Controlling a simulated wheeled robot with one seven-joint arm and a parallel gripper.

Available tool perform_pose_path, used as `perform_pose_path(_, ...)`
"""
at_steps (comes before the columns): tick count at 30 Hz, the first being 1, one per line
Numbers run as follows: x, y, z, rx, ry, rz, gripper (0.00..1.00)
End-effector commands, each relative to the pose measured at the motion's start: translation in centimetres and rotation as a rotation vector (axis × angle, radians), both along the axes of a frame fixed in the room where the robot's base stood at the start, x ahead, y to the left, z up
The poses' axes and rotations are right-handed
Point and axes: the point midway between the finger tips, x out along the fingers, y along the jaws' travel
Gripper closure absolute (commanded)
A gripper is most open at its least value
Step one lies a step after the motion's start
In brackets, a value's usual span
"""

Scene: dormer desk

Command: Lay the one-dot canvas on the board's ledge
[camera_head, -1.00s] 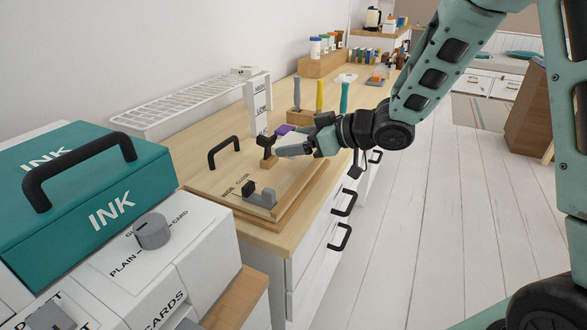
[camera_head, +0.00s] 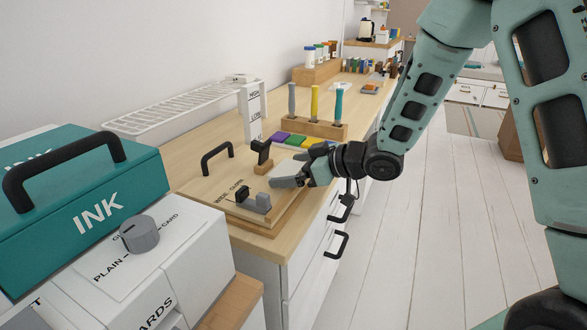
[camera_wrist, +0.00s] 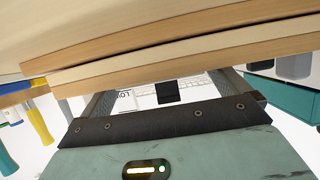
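My gripper (camera_head: 279,182) is low over the front right part of a wooden board (camera_head: 225,195) lying on the desk. The board carries a black handle (camera_head: 217,157), a black upright clamp-like piece (camera_head: 263,156) and a grey block (camera_head: 256,203). A pale flat piece (camera_head: 287,167) lies just behind my gripper, partly hidden. I cannot tell whether it is a canvas. No dot can be made out.
Teal INK box (camera_head: 100,190) and white machine (camera_head: 130,255) with a knob stand at the front left. A white rack (camera_head: 190,105) runs along the wall. A wooden holder (camera_head: 312,125) with three upright tools and several coloured pads stand behind the board. Floor at right is clear.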

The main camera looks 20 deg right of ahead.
Motion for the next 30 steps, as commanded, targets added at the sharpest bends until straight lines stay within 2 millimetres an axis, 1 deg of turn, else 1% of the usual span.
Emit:
perform_pose_path(5, 0.0, 0.0, 0.1, 0.000, 0.000, 0.000, 0.00)
perform_pose_path(8, 0.0, 0.0, 0.6, -0.001, -0.001, 0.000, 0.00)
perform_pose_path(10, -0.5, -0.6, 0.8, -0.001, 0.000, -0.002, 0.00)
perform_pose_path(14, -1.9, -2.1, 1.7, -0.001, 0.000, -0.004, 0.00)
perform_pose_path(22, -5.7, -5.8, 3.9, -0.001, 0.001, -0.005, 0.00)
perform_pose_path(27, -7.2, -7.3, 4.7, 0.000, 0.000, -0.002, 0.00)
perform_pose_path(30, -7.6, -7.7, 4.9, 0.000, 0.000, -0.002, 0.00)
